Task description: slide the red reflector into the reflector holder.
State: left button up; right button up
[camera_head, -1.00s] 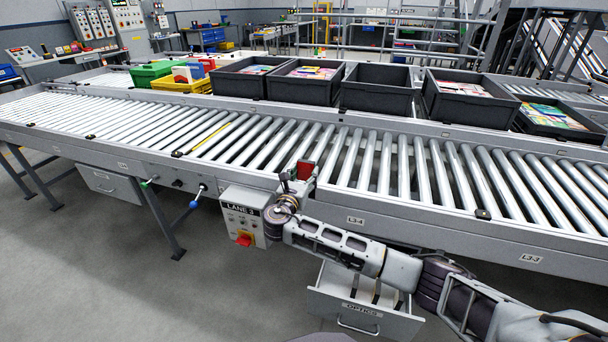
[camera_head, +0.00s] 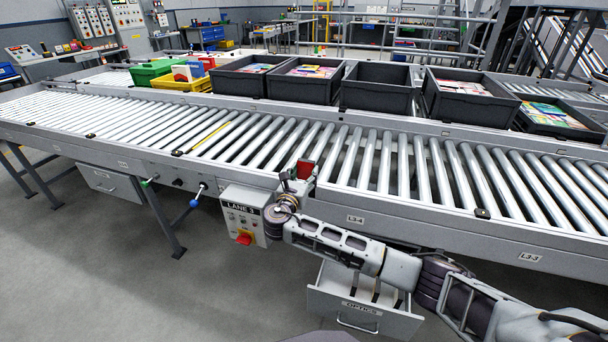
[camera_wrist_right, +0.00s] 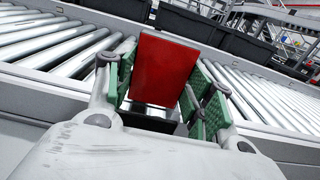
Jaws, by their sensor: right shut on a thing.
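The red reflector (camera_wrist_right: 165,70) is a flat red plate standing up between the green pads of my right gripper (camera_wrist_right: 168,85) in the right wrist view. My right gripper (camera_head: 296,178) is shut on it at the conveyor's near rail, just above the LANE 3 control box. In the head view the reflector (camera_head: 305,168) shows as a small red patch. A dark part lies below the reflector's lower edge in the wrist view; I cannot tell whether it is the reflector holder or whether the reflector touches it. My left gripper is not in view.
The grey roller conveyor (camera_head: 390,165) runs across the view. The LANE 3 control box (camera_head: 241,218) with a red knob hangs from its near side. An open drawer (camera_head: 362,311) marked OPTICS is below my right arm. Several dark totes (camera_head: 377,97) stand behind the rollers.

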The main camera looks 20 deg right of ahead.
jog(key=shift+f+b, duration=0.35)
jog(key=shift+f, duration=0.75)
jog(key=o, duration=1.2)
jog(key=shift+f, duration=0.1)
jog(key=shift+o, duration=1.1)
jog(key=shift+f, duration=0.1)
jog(key=shift+o, duration=0.3)
